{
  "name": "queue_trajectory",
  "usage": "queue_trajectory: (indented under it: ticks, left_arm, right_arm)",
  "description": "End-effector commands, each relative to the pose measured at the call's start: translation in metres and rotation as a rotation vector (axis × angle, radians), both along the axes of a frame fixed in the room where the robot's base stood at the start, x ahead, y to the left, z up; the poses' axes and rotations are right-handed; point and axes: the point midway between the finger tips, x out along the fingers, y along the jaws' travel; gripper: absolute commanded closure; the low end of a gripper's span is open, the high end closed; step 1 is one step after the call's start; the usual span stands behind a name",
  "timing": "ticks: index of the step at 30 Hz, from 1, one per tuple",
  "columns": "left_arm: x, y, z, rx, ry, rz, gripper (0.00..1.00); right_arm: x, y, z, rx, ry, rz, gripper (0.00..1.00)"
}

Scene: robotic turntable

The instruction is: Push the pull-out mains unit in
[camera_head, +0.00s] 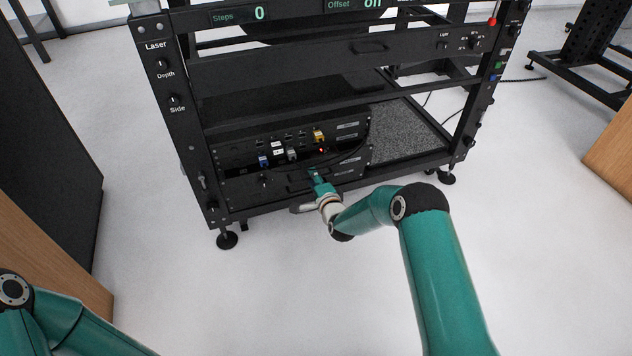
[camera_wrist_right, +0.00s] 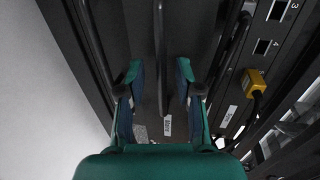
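The mains unit (camera_head: 245,189) is a low black front panel at the bottom left of the rack. The wrist view shows its dark front with a white label reading "Mains" (camera_wrist_right: 168,126) and a dark bar-shaped handle (camera_wrist_right: 159,50). I cannot tell how far the unit stands out. My right gripper (camera_head: 314,174) is at this panel. In the right wrist view its two fingers (camera_wrist_right: 158,74) are apart, one on each side of the handle, with gaps visible. My left gripper is out of view; only my left arm shows at the lower left.
Above the mains unit is a panel with blue, white and yellow plugs (camera_head: 291,153) and black cables near my gripper. A grey speckled surface (camera_head: 405,132) lies right of it. The black rack (camera_head: 192,165) stands on feet; the white floor in front is clear.

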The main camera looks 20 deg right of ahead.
Motion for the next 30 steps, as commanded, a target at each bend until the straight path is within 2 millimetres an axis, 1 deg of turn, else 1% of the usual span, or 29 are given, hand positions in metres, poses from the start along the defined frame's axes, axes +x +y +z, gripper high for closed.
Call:
queue_trajectory:
  ticks: [3, 12, 14, 18, 19, 30]
  left_arm:
    - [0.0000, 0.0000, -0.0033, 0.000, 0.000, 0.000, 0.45]
    - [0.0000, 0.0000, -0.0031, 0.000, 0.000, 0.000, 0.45]
    - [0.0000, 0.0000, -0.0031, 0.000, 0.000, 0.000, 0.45]
    - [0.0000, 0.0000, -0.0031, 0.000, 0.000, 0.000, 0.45]
    - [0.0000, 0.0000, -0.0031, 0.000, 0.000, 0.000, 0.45]
    - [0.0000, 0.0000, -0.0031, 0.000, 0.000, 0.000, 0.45]
  right_arm:
    - [0.0061, 0.0005, -0.0012, 0.000, -0.001, 0.000, 0.65]
    - [0.0074, 0.0011, -0.0011, 0.000, 0.001, 0.001, 0.65]
    - [0.0073, 0.0012, -0.0010, 0.000, 0.001, 0.001, 0.73]
    - [0.0073, 0.0014, -0.0011, 0.000, 0.001, 0.002, 0.97]
    - [0.0073, 0.0015, -0.0011, 0.000, 0.001, 0.002, 1.00]
    - [0.0067, 0.0019, -0.0024, 0.000, 0.003, 0.002, 1.00]
